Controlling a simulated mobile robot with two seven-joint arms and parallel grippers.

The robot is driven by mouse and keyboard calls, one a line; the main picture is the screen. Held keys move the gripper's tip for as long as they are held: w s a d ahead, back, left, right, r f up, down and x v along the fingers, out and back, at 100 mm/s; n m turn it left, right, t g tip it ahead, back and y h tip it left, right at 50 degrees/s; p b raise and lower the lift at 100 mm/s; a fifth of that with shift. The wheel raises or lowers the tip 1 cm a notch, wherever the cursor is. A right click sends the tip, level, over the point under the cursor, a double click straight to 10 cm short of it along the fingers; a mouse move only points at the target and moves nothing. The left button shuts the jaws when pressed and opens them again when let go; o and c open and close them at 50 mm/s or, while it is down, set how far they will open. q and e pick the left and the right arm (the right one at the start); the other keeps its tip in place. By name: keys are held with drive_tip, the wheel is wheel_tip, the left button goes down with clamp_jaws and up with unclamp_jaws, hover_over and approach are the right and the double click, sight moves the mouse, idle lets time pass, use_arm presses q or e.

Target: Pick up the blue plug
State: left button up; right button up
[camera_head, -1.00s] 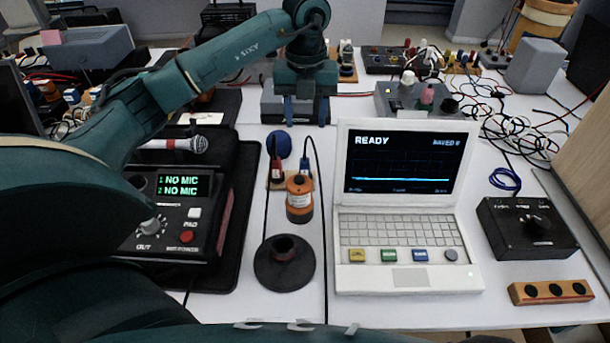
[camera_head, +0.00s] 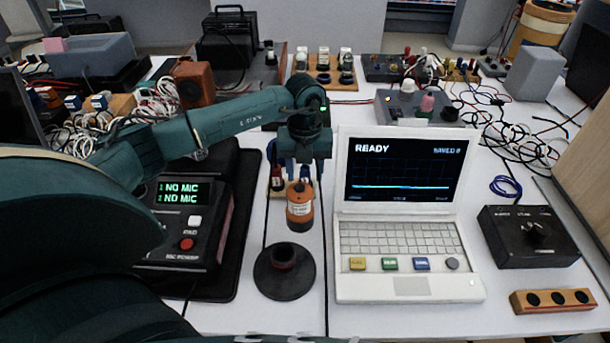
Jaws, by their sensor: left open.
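My left gripper (camera_head: 298,172) is open and points down, just behind the orange cylinder (camera_head: 300,208). It is over the small wooden holder (camera_head: 271,192) where the plugs stand. A red plug (camera_head: 277,182) shows in the holder, left of the fingers. My right gripper is not in view.
A black round stand (camera_head: 284,272) is in front of the orange cylinder. A white laptop (camera_head: 408,290) reading READY is close on the right. A black mixer box (camera_head: 206,245) reading NO MIC is on the left. Cables (camera_head: 505,130) clutter the back right.

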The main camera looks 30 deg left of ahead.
use_arm(q)
clamp_jaws()
idle(0.5)
drive_tip(key=shift+r, duration=0.15)
